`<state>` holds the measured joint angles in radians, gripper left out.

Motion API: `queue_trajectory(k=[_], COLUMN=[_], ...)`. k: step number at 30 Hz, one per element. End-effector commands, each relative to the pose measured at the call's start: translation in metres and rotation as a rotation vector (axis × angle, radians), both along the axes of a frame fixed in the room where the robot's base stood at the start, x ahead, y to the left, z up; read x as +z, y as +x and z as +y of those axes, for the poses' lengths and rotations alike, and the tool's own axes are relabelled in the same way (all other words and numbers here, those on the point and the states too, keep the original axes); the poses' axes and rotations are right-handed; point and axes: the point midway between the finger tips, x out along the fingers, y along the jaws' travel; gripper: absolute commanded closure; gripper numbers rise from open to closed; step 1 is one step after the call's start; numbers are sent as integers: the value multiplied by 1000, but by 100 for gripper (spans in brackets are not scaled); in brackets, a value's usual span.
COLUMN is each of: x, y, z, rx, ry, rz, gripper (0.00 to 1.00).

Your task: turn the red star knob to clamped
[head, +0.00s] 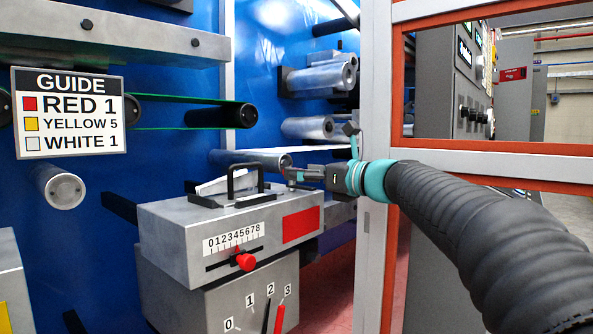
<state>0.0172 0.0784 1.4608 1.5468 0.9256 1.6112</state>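No red star knob and no "clamped" mark can be made out in the head view. A red knob (246,261) sits in a slot under a 0 to 8 scale (233,239) on the front of a grey metal box (165,232). Its pointer is near the middle of the scale. My gripper (290,178) is above the box's back right part, to the right of a black handle (245,182) on its top. The gripper is small and seen from the side, so its fingers' opening and any contact are unclear.
A guide sign (69,112) reads red 1, yellow 5, white 1. Below the box, a black lever (265,318) and a red lever (280,319) stand by marks 0 to 3. Metal rollers (320,77) stick out behind. A white frame post (374,230) stands beside my arm.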

Motion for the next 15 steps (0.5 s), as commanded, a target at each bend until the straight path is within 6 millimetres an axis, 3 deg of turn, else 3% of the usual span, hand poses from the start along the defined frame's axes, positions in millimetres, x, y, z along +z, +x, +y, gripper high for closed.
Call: queue_trajectory(k=[6, 15], x=[0, 0], y=[12, 15], z=[16, 19], rx=[1, -1], ry=[-1, -1], rz=[-1, -1], gripper=[29, 29])
